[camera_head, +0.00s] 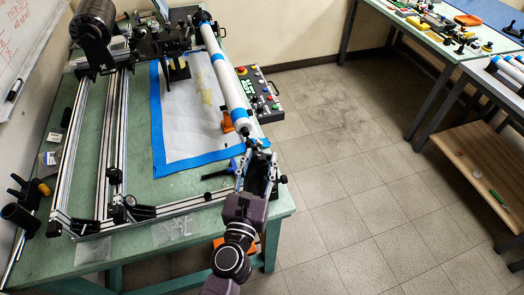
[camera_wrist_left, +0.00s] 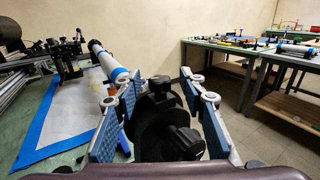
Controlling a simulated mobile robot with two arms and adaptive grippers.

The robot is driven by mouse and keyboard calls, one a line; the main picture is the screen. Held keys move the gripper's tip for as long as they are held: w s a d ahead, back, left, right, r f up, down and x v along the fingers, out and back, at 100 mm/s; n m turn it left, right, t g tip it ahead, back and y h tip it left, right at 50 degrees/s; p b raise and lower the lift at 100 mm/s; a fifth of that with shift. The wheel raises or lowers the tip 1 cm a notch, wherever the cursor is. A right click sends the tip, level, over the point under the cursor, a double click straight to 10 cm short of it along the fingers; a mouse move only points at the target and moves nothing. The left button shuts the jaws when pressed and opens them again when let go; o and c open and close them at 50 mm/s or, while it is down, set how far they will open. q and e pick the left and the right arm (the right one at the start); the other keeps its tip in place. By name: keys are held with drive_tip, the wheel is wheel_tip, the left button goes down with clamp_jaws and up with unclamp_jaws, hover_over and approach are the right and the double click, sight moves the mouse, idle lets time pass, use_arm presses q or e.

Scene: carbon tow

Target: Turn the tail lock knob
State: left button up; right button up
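The machine's tail end carries dark knobs, a large round black one (camera_wrist_left: 158,118) and a smaller lobed black one (camera_wrist_left: 183,145) in the left wrist view. I cannot tell which is the tail lock knob. My left gripper (camera_wrist_left: 157,112) is open, with its blue-padded fingers on either side of these knobs and visible gaps to them. In the head view my left gripper (camera_head: 259,172) is at the near end of the white tube (camera_head: 225,75) with blue bands, and hides much of the tail hardware. My right gripper is not in view.
The machine's aluminium rails (camera_head: 112,140) stand on a green table (camera_head: 150,190). A white sheet with a blue tape border (camera_head: 158,125) lies between rails and tube. A control panel with buttons (camera_head: 258,92) is right of the tube. Open tiled floor (camera_head: 345,165) lies right.

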use_arm(q)
drive_tip(key=shift+x, duration=0.95)
clamp_jaws()
